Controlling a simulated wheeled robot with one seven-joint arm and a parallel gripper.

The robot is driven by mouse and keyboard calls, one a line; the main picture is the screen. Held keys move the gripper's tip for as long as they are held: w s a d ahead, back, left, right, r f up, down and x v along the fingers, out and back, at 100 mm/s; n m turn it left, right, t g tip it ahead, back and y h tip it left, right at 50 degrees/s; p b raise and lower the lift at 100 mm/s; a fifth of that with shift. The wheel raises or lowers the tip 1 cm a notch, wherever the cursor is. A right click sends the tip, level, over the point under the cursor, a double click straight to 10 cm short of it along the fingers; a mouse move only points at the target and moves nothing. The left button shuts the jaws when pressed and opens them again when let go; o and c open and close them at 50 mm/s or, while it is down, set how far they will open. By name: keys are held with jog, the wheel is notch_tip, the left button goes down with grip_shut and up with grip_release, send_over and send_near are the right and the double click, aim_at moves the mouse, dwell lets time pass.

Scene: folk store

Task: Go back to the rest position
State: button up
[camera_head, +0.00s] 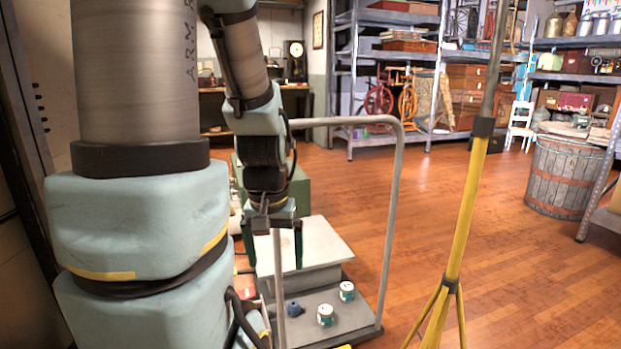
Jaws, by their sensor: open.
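My gripper (274,252) hangs from my arm at the picture's lower middle, pointing down. Its two dark green fingers are apart with nothing between them. It is in front of a grey box (317,250) on a flat cart (360,333); the exact gap to the box is hard to judge. Two small white-and-green cans (326,315) (347,291) stand on the cart's deck. A small blue object (294,309) sits there to their left.
The cart's metal handle (390,215) rises right of my gripper. A yellow tripod stand (462,225) is farther right. A wooden barrel (563,177) stands at the right and loaded shelves (395,58) at the back. The wooden floor between is clear.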

notch_tip(320, 180, up, 21)
jog(key=p, duration=1.8)
